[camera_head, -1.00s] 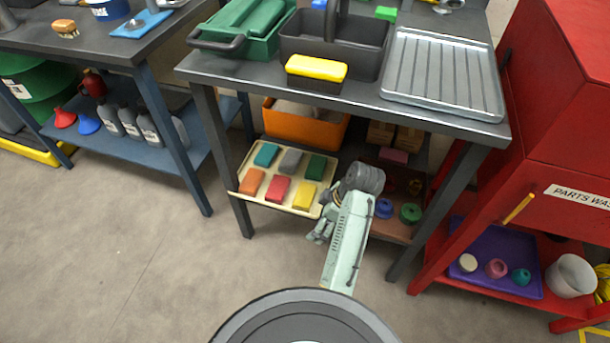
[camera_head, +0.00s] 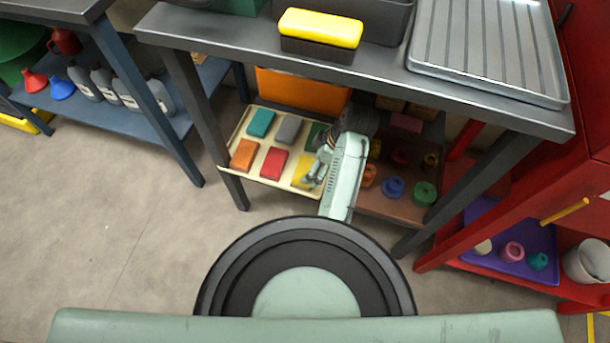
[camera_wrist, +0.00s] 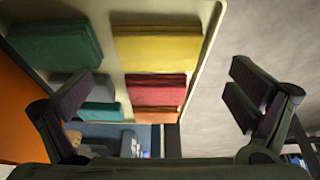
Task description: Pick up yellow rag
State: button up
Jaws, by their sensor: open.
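The yellow rag (camera_head: 303,171) is a folded cloth in the front right corner of a cream tray (camera_head: 232,151) on the lower shelf. My gripper (camera_head: 314,178) is over that corner and partly hides the rag. In the wrist view the yellow rag (camera_wrist: 157,50) lies beyond the fingers, near the tray's edge. My gripper also shows there with its two fingers spread wide apart (camera_wrist: 165,100). Nothing is between the fingertips, and the rag is not touched as far as I can see.
A red rag (camera_head: 273,163), an orange rag (camera_head: 244,154), a teal rag (camera_head: 261,123), a grey rag (camera_head: 288,129) and a green rag (camera_head: 315,135) share the tray. An orange bin (camera_head: 300,90) stands behind. The table top (camera_head: 215,32) overhangs the shelf, with a leg (camera_head: 235,185) at left.

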aim_at(305, 170)
jog(key=shift+b+x, duration=0.6)
jog(key=shift+x, duration=0.25)
jog(key=b+x, duration=0.1)
jog(key=x, duration=0.3)
jog(key=shift+w+a, duration=0.1)
jog(key=shift+w, duration=0.1)
jog(key=shift+c, duration=0.2)
jog(key=c, duration=0.8)
